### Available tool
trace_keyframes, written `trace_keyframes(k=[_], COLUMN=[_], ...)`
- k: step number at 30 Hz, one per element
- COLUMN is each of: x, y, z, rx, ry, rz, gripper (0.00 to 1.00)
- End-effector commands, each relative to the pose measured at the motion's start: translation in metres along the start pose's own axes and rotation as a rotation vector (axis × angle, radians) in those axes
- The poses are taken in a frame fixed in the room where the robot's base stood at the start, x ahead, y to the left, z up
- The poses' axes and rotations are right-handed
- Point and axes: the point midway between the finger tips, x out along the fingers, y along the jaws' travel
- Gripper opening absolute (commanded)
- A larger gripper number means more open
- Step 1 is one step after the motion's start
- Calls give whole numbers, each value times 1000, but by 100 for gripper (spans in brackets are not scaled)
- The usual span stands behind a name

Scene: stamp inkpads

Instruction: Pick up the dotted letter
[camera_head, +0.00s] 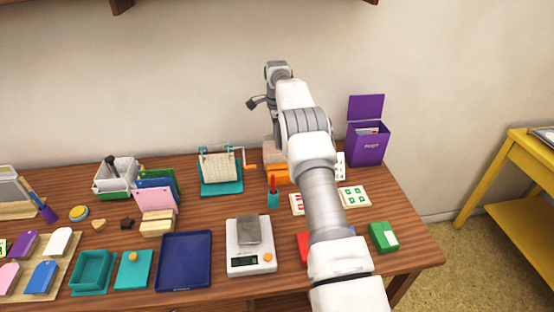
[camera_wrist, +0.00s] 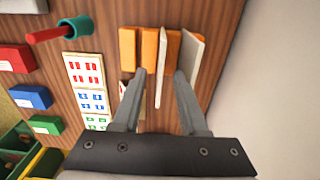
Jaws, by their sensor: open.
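The dotted letter cannot be picked out for certain, as no dotted face shows clearly. In the wrist view, an orange rack (camera_wrist: 128,48) holds thin upright pieces seen nearly edge-on. One pale, thin letter (camera_wrist: 162,62) stands between orange parts, and another whitish letter (camera_wrist: 189,58) stands at the rack's right side. My gripper (camera_wrist: 160,74) is open, its fingertips apart on either side of the first pale letter in the picture; whether they touch it is unclear. In the head view, the orange rack (camera_head: 276,174) is partly hidden by my arm.
A purple post box (camera_head: 369,145) stands open at the back right. Stamp cards (camera_head: 354,196) lie near a teal cup (camera_head: 273,200) with a red stick. A scale (camera_head: 250,260), a navy tray (camera_head: 185,262) and a green inkpad (camera_head: 383,237) lie in front. The wall is close behind.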

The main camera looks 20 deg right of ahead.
Motion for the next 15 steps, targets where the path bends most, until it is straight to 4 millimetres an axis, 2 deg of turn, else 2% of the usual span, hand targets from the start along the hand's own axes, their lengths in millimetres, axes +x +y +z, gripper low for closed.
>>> trace_keyframes(k=[8,15], x=[18,54], y=[0,0], z=[0,0], rx=[0,0], ry=[0,-1], rz=[1,2], gripper=[42,42])
